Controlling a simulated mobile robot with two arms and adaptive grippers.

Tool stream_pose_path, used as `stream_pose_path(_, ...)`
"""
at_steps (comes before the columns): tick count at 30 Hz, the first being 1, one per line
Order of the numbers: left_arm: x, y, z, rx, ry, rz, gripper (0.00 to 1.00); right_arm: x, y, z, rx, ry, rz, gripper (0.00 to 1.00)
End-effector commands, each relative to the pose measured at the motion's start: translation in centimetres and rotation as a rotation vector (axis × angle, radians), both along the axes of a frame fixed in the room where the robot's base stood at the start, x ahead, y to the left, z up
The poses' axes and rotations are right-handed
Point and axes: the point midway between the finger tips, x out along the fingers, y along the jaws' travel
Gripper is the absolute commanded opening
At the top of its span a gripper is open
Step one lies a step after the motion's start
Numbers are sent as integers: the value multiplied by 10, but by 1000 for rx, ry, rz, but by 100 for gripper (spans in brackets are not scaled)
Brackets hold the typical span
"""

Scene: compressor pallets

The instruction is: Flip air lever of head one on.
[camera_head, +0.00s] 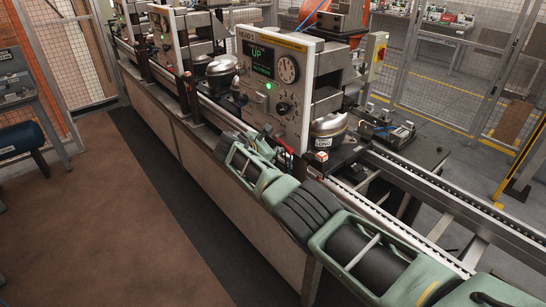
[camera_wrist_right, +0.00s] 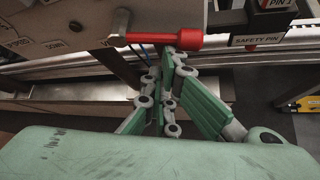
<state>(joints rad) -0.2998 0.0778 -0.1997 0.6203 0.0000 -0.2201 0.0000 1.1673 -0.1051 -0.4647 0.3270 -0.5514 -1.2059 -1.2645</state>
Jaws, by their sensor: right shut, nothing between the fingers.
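The head one panel (camera_head: 277,88) is a light upright plate marked HEAD 1, with a screen reading UP, a dial, a lit green lamp and a knob. A red-handled lever (camera_wrist_right: 165,40) lies roughly horizontal at the panel's lower edge in the right wrist view; its metal end is at the left. My right gripper (camera_wrist_right: 172,58) is shut and empty, its fingertips at the red handle's thicker right end. I cannot tell whether they touch. In the head view my right gripper (camera_head: 270,140) is low in front of the panel. My left gripper is out of view.
A SAFETY PIN label (camera_wrist_right: 257,39) is right of the lever. A compressor (camera_head: 328,130) stands right of the panel, by the roller conveyor (camera_head: 410,180). Other heads stand further left along the line. The brown floor (camera_head: 110,220) at left is clear.

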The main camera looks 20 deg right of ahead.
Motion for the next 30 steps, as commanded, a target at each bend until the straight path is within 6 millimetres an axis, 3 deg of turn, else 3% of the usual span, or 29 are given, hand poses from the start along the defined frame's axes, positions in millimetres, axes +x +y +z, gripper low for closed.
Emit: stream_pose_path(30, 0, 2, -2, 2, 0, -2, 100, 3, -2, 10, -4, -1, -4, 0)
